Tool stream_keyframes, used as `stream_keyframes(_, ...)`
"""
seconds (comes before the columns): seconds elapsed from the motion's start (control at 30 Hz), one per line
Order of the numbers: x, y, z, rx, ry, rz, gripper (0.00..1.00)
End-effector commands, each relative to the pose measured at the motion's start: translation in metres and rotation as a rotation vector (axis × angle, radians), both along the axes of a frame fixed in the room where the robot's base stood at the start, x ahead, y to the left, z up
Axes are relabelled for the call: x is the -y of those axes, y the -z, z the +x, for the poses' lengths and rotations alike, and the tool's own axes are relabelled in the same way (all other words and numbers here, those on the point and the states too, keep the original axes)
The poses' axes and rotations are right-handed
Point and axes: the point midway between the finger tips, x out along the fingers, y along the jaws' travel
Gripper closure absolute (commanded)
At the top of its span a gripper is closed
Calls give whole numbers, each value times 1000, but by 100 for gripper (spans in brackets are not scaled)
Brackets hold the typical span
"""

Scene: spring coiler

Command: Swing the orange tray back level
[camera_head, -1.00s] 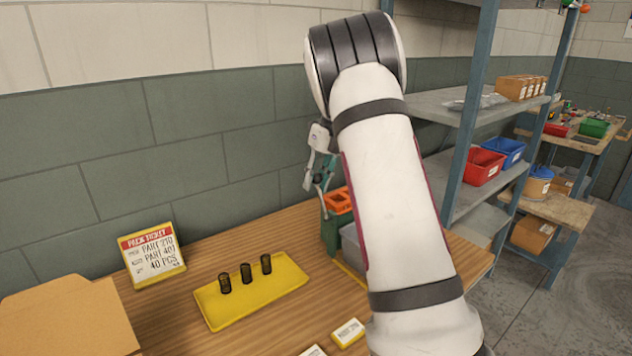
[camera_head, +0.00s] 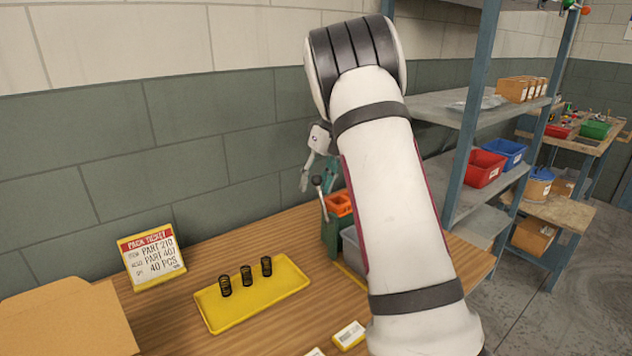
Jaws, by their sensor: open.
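The orange tray (camera_head: 338,204) sits on top of a green machine (camera_head: 331,236) at the back of the wooden bench, partly hidden behind my arm. Its tilt is hard to judge at this size. My gripper (camera_head: 306,180) is open just above and left of the tray, close to the knob. My arm hides part of the gripper, and I cannot tell whether it touches anything.
A yellow tray (camera_head: 213,318) with several dark springs lies on the wooden bench (camera_head: 190,285). A pack ticket stand (camera_head: 152,256) and cardboard (camera_head: 65,325) are at left. A grey bin (camera_head: 352,248) is beside the machine. Shelving (camera_head: 475,118) stands at right; the wall is close behind.

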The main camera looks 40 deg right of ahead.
Motion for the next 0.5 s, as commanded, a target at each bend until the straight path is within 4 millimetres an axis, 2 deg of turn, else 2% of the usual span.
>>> stream_keyframes(0.17, 4, -15, -1, 3, 1, -1, 54)
stream_keyframes(0.5, 23, -79, -9, 2, 2, -3, 54)
